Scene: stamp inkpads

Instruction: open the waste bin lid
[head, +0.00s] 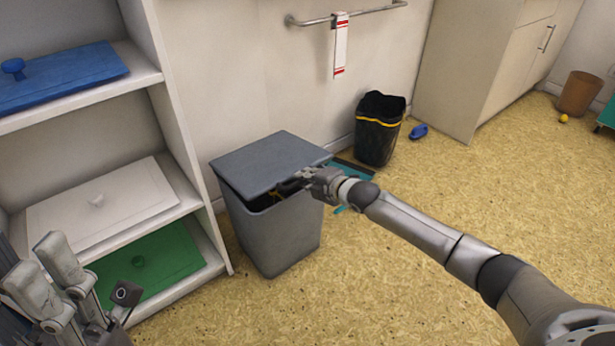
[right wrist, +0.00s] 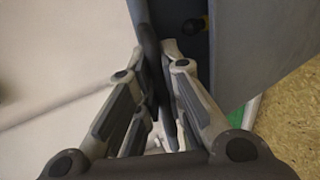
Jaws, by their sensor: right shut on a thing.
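The grey waste bin (head: 277,237) stands on the floor beside the white shelf. Its flat grey lid (head: 268,160) is tilted up a little, with a dark gap under its front edge. My right gripper (head: 290,184) is at that front right edge, shut on the lid. In the right wrist view the lid's edge (right wrist: 146,42) runs between the fingers (right wrist: 163,95), and the bin wall (right wrist: 235,40) is to the right. My left gripper (head: 100,307) is at the lower left of the head view, away from the bin; its finger opening is not clear.
The white shelf (head: 185,150) stands close on the bin's left, holding blue, white and green lidded trays. A towel rail (head: 345,14) is on the wall.

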